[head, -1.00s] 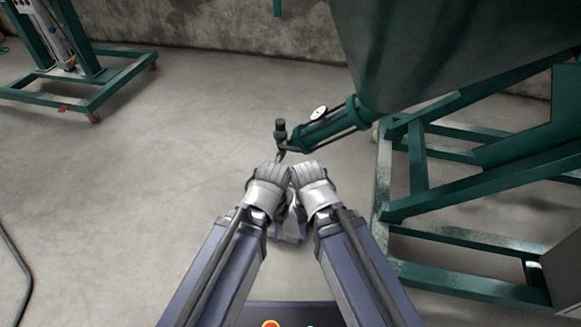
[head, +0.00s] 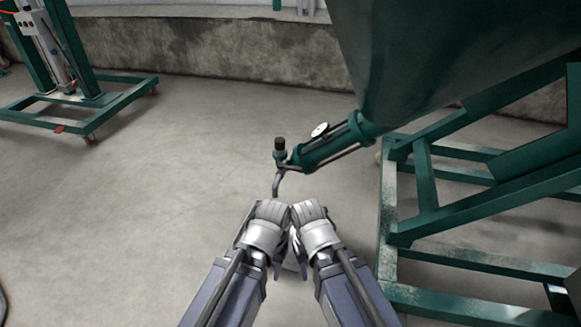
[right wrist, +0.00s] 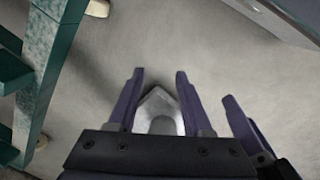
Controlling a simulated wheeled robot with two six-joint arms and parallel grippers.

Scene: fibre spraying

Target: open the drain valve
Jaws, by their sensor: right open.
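The drain valve (head: 283,152) is at the lower end of a green pipe under the large hopper in the head view. It has an upright black knob (head: 280,144) and a bent grey spout (head: 276,184) pointing down. My left gripper (head: 268,211) and right gripper (head: 308,211) are side by side just below the spout in the picture, apart from the knob. The right gripper's dark fingers (right wrist: 160,76) are spread in the right wrist view, with a pale metal piece behind them and no valve in sight. The left gripper's fingers cannot be made out.
The large green hopper (head: 445,50) hangs at the upper right over a green steel frame (head: 388,215). A wheeled green stand (head: 110,95) is at the far left. The floor to the left is clear.

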